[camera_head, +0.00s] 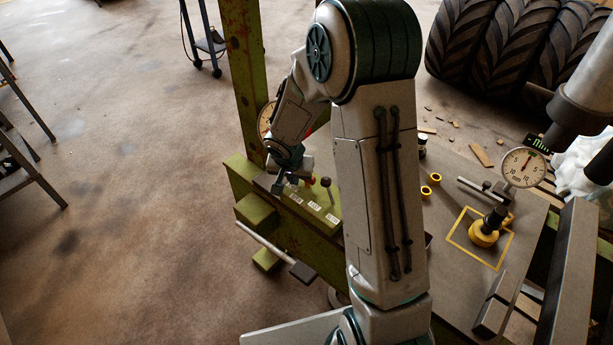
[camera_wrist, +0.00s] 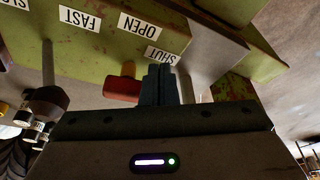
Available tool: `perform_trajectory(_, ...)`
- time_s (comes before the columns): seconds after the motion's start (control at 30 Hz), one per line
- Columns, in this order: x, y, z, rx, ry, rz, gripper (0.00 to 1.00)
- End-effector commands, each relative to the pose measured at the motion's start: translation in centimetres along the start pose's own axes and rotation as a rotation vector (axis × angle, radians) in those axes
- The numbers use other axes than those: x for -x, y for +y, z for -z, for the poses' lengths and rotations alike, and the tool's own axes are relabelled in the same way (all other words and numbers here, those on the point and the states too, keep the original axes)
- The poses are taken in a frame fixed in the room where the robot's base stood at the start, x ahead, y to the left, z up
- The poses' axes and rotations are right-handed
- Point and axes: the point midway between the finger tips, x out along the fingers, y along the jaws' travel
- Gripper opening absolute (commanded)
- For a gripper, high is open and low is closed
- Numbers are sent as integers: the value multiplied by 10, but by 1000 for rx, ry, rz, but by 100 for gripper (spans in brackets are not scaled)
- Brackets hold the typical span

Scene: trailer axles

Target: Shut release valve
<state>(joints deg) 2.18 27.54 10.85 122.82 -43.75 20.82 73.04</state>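The green valve block (camera_head: 308,205) carries white labels; in the wrist view its face (camera_wrist: 100,45) shows upside-down labels FAST, OPEN and SHUT (camera_wrist: 161,55). A red handle (camera_wrist: 122,88) sticks out near the OPEN and SHUT labels. My gripper (camera_wrist: 158,84) has its two dark fingers together, just right of the red handle and below the SHUT label. The handle's right end meets or passes behind the fingers; I cannot tell which. In the head view my gripper (camera_head: 283,183) is at the block's far left end.
A dark-knobbed lever (camera_head: 326,182) rises from the block; its knob also shows in the wrist view (camera_wrist: 55,103). A metal bar with a dark grip (camera_head: 275,250) juts out below. A dial gauge (camera_head: 525,167) and yellow-based jack (camera_head: 485,232) stand on the bench at right.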

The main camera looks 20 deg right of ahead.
Motion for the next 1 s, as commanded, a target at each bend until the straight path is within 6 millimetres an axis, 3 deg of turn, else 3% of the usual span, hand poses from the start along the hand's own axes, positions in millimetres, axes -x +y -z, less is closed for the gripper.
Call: perform_trajectory(1.0, -4, 3, 16, -12, 9, 1, 0)
